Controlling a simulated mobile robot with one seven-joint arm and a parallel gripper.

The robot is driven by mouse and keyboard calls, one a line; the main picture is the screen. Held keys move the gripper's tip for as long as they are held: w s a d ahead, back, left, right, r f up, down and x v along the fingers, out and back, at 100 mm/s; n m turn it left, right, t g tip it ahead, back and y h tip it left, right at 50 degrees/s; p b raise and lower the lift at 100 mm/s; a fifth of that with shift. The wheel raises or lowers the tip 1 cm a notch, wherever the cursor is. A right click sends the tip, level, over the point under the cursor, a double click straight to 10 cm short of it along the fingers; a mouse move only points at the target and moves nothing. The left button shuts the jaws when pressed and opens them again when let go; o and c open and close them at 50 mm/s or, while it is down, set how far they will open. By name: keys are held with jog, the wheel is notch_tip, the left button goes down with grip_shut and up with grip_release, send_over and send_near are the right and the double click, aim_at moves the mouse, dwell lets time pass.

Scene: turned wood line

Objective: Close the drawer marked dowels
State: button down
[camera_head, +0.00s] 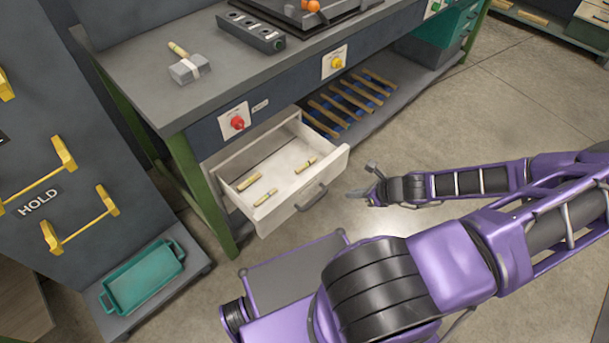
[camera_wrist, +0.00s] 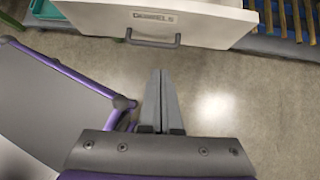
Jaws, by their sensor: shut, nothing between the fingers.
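The white drawer (camera_head: 296,205) under the workbench stands pulled out, with several short wooden dowels (camera_head: 265,197) lying inside. Its front also shows at the top of the wrist view (camera_wrist: 205,22), with a label reading roughly "DOWELS" and a dark bar handle (camera_wrist: 153,42). In the head view the handle (camera_head: 311,198) is on the drawer's outer face. My gripper (camera_head: 366,181) is to the right of the drawer front, apart from it. In the wrist view my gripper (camera_wrist: 160,75) is shut and empty, its fingertips pointing toward the drawer front just below the handle.
A red knob (camera_head: 237,122) and a yellow knob (camera_head: 338,62) are on the bench front. A slatted shelf (camera_head: 350,103) is beside the drawer. A green tray (camera_head: 143,276) sits low by the cabinet marked HOLD. Bare floor lies around my gripper.

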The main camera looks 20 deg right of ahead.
jog(key=w+r+t, duration=0.1)
jog(key=w+r, duration=0.1)
jog(key=b, duration=0.2)
send_near(315, 178)
jog(key=x, duration=0.5)
jog(key=shift+s+f, duration=0.15)
jog(key=shift+f, duration=0.25)
jog(key=shift+w+a, duration=0.1)
jog(key=shift+w, duration=0.3)
